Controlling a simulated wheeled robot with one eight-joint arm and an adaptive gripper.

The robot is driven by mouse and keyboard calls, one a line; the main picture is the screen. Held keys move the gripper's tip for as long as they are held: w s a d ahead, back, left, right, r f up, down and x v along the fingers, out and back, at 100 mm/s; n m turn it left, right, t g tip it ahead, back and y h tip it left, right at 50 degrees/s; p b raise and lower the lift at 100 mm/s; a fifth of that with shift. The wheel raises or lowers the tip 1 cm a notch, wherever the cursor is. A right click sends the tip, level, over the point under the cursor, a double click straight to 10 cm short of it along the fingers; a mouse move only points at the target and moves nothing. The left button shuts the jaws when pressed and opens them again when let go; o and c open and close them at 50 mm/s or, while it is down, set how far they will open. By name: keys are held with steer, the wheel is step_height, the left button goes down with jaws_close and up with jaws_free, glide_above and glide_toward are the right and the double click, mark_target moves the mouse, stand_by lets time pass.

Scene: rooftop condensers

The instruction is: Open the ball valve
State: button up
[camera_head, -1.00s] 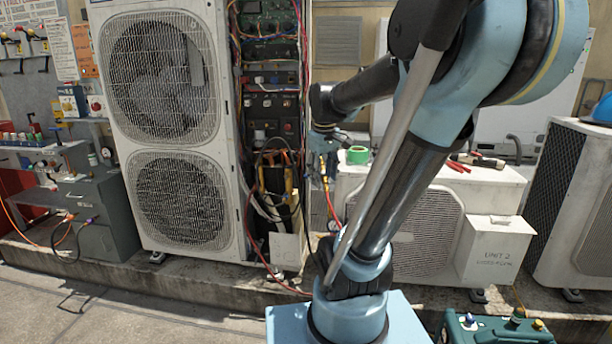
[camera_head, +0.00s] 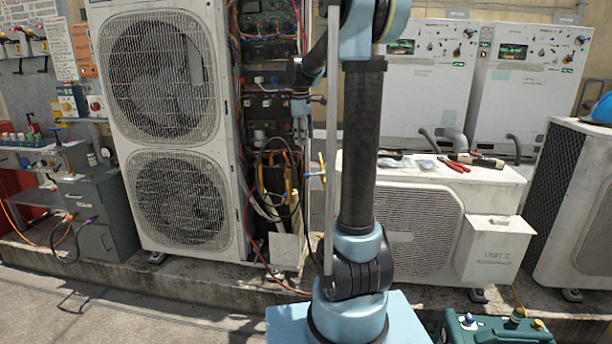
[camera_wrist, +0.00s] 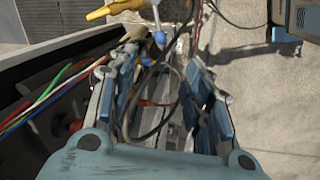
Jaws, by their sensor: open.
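A yellow lever (camera_wrist: 112,9) shows at the top edge of the wrist view, beside a pale vertical fitting and a small blue part (camera_wrist: 160,38). It looks like the ball valve's handle, but the valve body is not clear. In the head view, a small yellow and blue piece (camera_head: 320,170) shows just left of my arm, probably the same valve. My gripper (camera_head: 300,108) is up and left of it, in front of the open electrical cabinet. In the wrist view my gripper (camera_wrist: 162,65) is open, its fingers apart, with dark cables visible between them. The lever lies beyond the fingertips, not touched.
The tall condenser (camera_head: 165,130) stands left, its open wiring bay (camera_head: 270,100) full of cables. A low condenser (camera_head: 425,225) stands right of my arm with red-handled pliers (camera_head: 453,165) on top. Colored wires (camera_wrist: 45,95) run left of my fingers. Open floor is in front.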

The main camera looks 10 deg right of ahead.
steer(key=w+f, duration=0.1)
steer(key=f, duration=0.4)
steer(key=w+d+f, duration=0.1)
steer(key=f, duration=0.5)
steer(key=w+f, duration=0.1)
steer(key=f, duration=0.5)
steer(key=shift+d, duration=0.35)
steer(key=shift+c, duration=0.6)
jaws_close()
